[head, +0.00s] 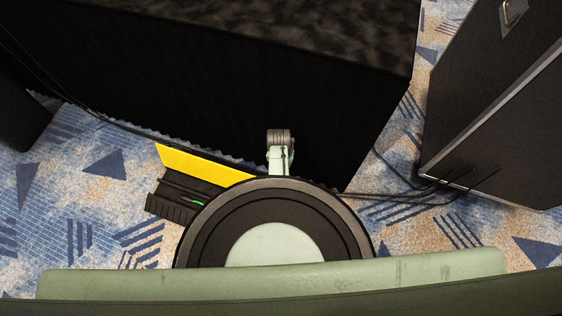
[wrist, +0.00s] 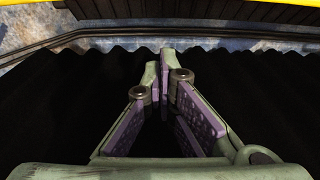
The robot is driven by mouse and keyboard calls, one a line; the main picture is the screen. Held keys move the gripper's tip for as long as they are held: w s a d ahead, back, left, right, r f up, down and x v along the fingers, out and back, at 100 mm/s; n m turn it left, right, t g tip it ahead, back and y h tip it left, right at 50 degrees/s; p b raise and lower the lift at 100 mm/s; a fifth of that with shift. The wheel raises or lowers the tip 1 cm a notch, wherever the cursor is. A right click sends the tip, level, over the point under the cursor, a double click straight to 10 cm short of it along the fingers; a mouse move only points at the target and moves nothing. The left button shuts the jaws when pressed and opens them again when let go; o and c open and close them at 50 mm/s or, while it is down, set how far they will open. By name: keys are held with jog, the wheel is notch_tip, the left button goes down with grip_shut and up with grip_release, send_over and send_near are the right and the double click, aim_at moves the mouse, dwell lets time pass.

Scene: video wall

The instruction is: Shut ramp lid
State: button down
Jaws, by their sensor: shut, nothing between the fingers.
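The ramp lid (head: 200,165) is a yellow flap standing open along the far side of the black cable ramp (head: 170,205) on the carpet. Dark cables and a short green piece show in the ramp's open channel. My round arm joint hides the right part of the ramp. In the wrist view, a yellow edge (wrist: 275,3) runs along the top above dark ribbed ramp surface (wrist: 190,12). My gripper (wrist: 166,58) is shut and empty, over black cloth, its tips below the ramp in the picture and apart from it. My fingertips are not clear in the head view.
A large black-draped table (head: 220,80) fills the middle behind the ramp. A black case (head: 500,120) stands at right, with loose cables (head: 420,190) on the floor beside it. A cable (wrist: 70,37) also crosses the wrist view. Patterned carpet is open at left.

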jog(key=shift+s+a+f+p, duration=0.15)
jog(key=shift+s+a+p, duration=0.1)
jog(key=shift+s, duration=0.3)
jog(key=shift+s+a+f+p, duration=0.15)
jog(key=shift+s+a+p, duration=0.05)
jog(key=shift+s, duration=0.35)
jog(key=shift+s+a+f+p, duration=0.15)
jog(key=shift+s+a+p, duration=0.1)
jog(key=shift+s, duration=0.3)
